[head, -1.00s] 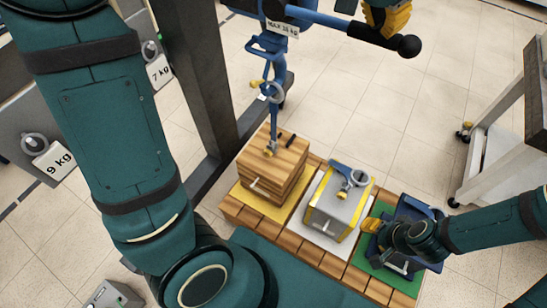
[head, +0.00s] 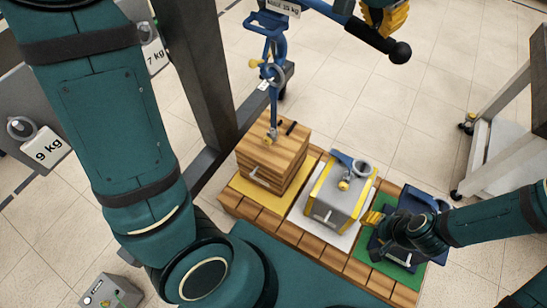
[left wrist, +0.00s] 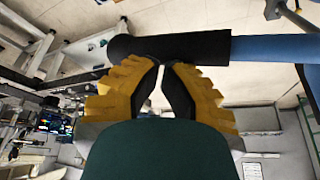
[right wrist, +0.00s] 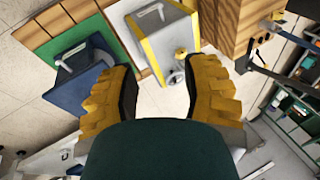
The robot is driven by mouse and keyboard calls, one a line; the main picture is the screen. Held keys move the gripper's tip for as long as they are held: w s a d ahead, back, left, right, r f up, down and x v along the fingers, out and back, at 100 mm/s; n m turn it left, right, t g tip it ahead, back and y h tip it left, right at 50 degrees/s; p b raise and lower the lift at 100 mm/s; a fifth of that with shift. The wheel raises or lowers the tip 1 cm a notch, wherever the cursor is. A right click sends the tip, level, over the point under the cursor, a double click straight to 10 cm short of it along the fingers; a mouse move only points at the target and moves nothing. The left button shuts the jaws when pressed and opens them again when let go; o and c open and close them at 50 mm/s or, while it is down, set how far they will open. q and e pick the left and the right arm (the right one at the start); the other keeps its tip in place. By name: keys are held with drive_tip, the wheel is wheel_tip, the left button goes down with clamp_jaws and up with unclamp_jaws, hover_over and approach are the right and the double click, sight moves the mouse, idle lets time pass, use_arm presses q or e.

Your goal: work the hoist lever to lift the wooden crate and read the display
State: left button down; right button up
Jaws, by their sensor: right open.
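The wooden crate (head: 262,155) is over a yellow pad on the slatted pallet. A hook (head: 272,132) at its top connects to the blue hoist linkage above. I cannot tell whether the crate clears the pad. The hoist lever (head: 340,18) is blue with a black grip and ball end (head: 400,52). My left gripper (head: 385,20) is at the grip; in the left wrist view its fingertips (left wrist: 163,68) nearly meet and the black grip (left wrist: 170,47) crosses them. My right gripper (head: 372,220) is open, near the blue weight. No readable display shows.
A grey box with yellow edges (head: 335,202) stands on a white pad. The blue weight (right wrist: 75,85) is on a green pad (right wrist: 95,40). A dark post (head: 195,65) rises left of the crate. A white cart (head: 500,160) stands right. A small grey control box (head: 108,292) is bottom left.

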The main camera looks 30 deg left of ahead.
use_arm(q)
drive_tip(key=shift+a+f+b, duration=0.2)
drive_tip(key=shift+f+b, duration=0.5)
drive_tip(key=shift+f, duration=0.5)
drive_tip(key=shift+r, duration=0.15)
drive_tip(key=r+p, duration=0.2)
drive_tip(key=r, duration=0.1)
drive_tip(key=r+p, duration=0.6)
drive_tip(key=shift+d, duration=0.25)
use_arm(e)
wheel_tip(320, 180, up, 5)
drive_tip(key=shift+w+a+r, duration=0.1)
drive_tip(key=shift+a+r, duration=0.05)
drive_tip(key=shift+r, duration=0.05)
use_arm(q)
wheel_tip(320, 180, up, 10)
drive_tip(key=a+p, duration=0.1)
drive_tip(key=p, duration=0.7)
drive_tip(key=shift+a, duration=0.4)
use_arm(e)
wheel_tip(320, 180, up, 9)
drive_tip(key=shift+r, duration=0.15)
use_arm(q)
drive_tip(key=shift+f, duration=0.1)
